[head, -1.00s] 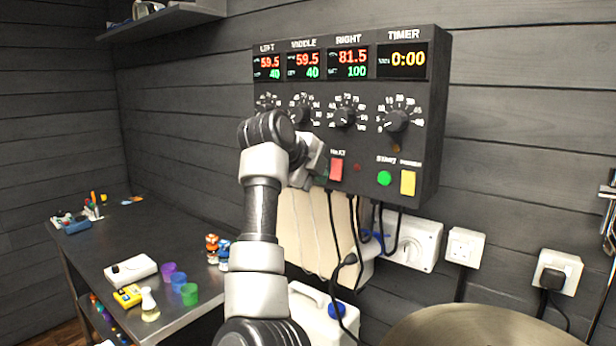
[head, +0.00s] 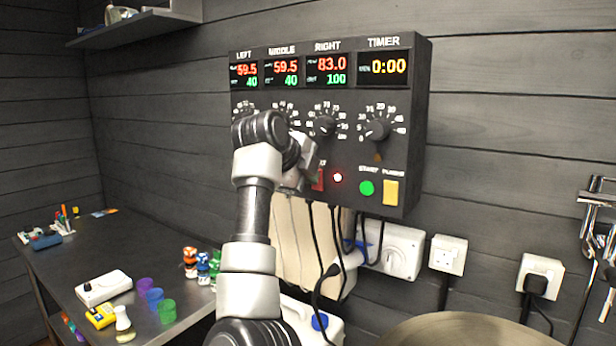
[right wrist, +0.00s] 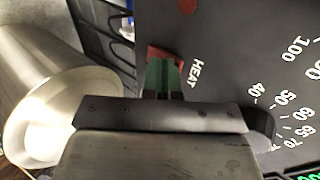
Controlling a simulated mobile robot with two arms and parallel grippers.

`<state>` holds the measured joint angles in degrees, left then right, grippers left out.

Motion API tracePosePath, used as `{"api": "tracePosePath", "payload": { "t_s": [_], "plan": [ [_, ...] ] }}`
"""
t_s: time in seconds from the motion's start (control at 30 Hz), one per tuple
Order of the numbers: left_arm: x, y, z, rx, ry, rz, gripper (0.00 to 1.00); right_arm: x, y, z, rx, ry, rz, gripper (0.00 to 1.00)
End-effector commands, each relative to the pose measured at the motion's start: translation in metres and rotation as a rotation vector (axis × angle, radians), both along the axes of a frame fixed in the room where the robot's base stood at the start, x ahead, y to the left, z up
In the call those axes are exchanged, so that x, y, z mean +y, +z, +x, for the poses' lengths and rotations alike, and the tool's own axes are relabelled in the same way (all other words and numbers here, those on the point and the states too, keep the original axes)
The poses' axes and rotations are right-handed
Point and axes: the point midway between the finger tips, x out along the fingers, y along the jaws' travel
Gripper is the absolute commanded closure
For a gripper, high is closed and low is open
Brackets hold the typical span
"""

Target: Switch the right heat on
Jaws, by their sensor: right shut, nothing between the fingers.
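The control panel (head: 407,130) hangs on the wall, with LEFT, MIDDLE, RIGHT and TIMER columns. The right display (head: 327,70) reads 83.0 over 100. Under the right dial (head: 324,126) is the red right heat switch (head: 320,180), partly covered by my right gripper (head: 309,181). My left gripper is out of view.
A green start button (head: 367,188) and a yellow button (head: 391,193) sit to the right of the lamp. Cables hang below the panel. A metal table (head: 140,262) with small items stands at left. A round metal lid (head: 465,331) is at lower right.

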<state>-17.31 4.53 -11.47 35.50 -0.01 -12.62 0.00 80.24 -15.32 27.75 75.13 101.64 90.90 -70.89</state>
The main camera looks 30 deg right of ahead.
Motion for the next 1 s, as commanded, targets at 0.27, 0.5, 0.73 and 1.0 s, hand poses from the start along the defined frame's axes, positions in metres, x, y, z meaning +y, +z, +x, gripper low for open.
{"api": "tracePosePath", "payload": {
  "t_s": [0.27, 0.5, 0.73, 1.0],
  "plan": [
    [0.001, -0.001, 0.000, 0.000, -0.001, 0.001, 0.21, 0.001, 0.000, 0.000, 0.000, 0.000, 0.000, 1.00],
    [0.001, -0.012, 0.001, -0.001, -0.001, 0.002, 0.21, 0.023, 0.015, -0.009, -0.005, 0.003, -0.001, 1.00],
    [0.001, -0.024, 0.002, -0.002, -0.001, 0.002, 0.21, 0.059, 0.042, -0.024, -0.003, 0.004, -0.001, 1.00],
    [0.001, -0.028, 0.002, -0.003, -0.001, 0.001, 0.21, 0.080, 0.060, -0.033, 0.000, 0.000, 0.000, 1.00]
  ]
}}
